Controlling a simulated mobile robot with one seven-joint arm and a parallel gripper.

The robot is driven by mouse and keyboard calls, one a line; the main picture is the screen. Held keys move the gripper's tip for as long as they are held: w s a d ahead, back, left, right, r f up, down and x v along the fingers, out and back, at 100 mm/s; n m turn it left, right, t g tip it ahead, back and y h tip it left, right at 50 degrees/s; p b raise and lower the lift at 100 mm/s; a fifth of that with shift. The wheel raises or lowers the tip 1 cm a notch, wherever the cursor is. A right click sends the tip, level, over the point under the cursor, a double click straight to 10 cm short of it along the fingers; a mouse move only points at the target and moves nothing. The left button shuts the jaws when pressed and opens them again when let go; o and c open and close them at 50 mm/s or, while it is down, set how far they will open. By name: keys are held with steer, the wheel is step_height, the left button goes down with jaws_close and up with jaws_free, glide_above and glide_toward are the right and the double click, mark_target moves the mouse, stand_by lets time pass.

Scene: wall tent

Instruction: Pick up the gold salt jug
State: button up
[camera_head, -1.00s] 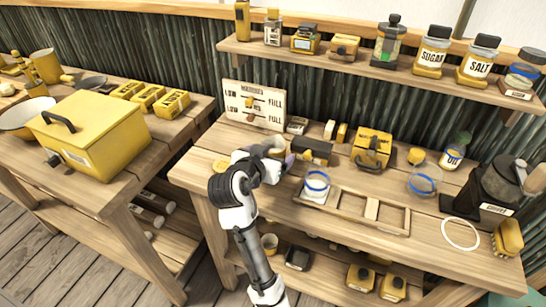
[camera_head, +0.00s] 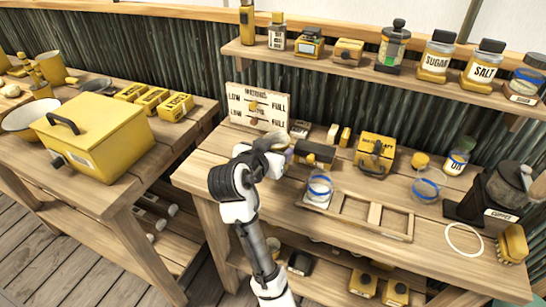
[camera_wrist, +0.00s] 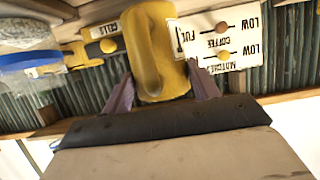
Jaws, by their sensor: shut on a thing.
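In the wrist view a rounded gold jug (camera_wrist: 158,45) sits between the two purple fingers of my gripper (camera_wrist: 161,92). The fingers are shut on its sides, and I see no salt lettering on the side that shows. In the head view my gripper (camera_head: 284,153) is over the back left of the right-hand bench, in front of the matches and coffee board (camera_head: 258,106). My wrist hides the jug there. A separate glass jar marked SALT (camera_head: 483,68) stands on the upper shelf.
The right-hand bench holds a blue-banded glass (camera_head: 319,188), a wooden divided tray (camera_head: 389,232), a gold box (camera_head: 375,152) and a dark coffee machine (camera_head: 497,193). A large gold box (camera_head: 92,135) stands on the left bench. The right bench's front left is bare.

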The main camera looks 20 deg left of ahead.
step_height(320, 180, up, 17)
stand_by(0.4)
steer(key=shift+r, duration=0.1)
steer(key=o, duration=0.5)
steer(key=c, duration=0.5)
